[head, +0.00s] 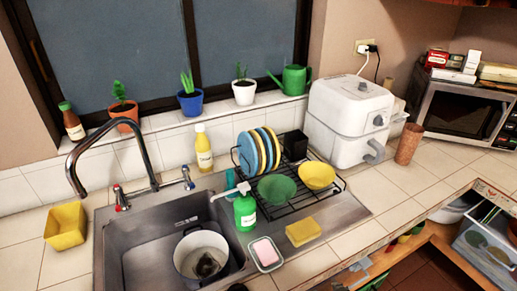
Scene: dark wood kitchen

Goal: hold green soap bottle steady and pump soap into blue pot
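The green soap bottle (245,213) stands upright on the sink's right side, with a pale label. A blue plant pot (190,104) with a green plant stands on the windowsill. Neither of my grippers can be made out; a small dark shape at the bottom edge is too cropped to identify.
The metal sink (128,262) has a tall curved faucet (152,165) behind it. A pink soap dish (266,253) and yellow sponge (303,231) lie near the bottle. Behind are a dish rack with plates (258,152), a green bowl (277,189) and a yellow bowl (317,175).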

